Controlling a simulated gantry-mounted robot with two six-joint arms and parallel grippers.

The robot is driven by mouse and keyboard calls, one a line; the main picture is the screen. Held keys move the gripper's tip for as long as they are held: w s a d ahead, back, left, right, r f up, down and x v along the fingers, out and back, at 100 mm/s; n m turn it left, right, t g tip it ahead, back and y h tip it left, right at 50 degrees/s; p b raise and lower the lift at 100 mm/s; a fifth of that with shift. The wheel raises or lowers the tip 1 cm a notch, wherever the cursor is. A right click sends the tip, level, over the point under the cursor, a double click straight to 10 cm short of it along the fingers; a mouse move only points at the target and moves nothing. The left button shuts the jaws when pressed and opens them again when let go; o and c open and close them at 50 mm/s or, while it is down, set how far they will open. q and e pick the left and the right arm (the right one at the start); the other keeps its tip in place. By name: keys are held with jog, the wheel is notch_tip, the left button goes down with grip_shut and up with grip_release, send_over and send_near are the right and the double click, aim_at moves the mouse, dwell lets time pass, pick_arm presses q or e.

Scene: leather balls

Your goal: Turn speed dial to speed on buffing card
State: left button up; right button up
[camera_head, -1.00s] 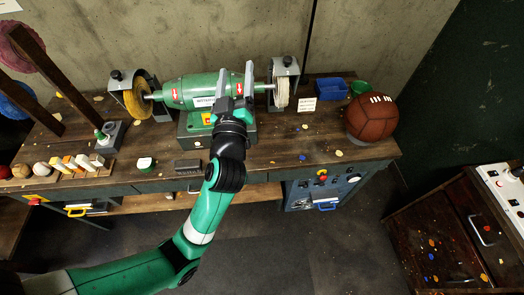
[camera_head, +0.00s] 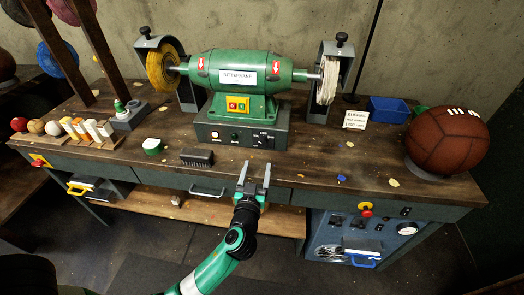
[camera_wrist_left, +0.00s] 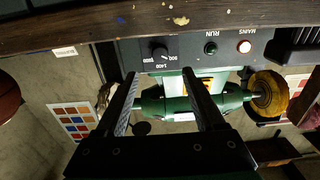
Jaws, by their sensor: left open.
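The speed dial (camera_head: 263,137) is a small black knob at the right of the grey control box (camera_head: 214,136) under the green buffing machine (camera_head: 238,72). In the left wrist view, upside down, the dial (camera_wrist_left: 160,53) has printed numbers around it; its pointer is hard to read. The white buffing card (camera_head: 355,120) stands on the bench right of the machine; its small print is mostly unreadable. My left gripper (camera_head: 256,172) is open and empty by the bench's front edge, apart from the dial. My right gripper is not in view.
A yellow buffing wheel (camera_head: 165,68) and a white one (camera_head: 328,80) flank the machine. A dark brush (camera_head: 197,157) lies left of the gripper. A leather ball (camera_head: 447,144) and blue tray (camera_head: 389,109) stand at right. The bench before the control box is mostly clear.

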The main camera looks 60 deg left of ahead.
aim_at(262, 144)
pick_arm(q)
jog(key=b+x, duration=0.1)
jog(key=x, duration=0.9)
jog(key=shift+b, duration=0.35)
grip_shut()
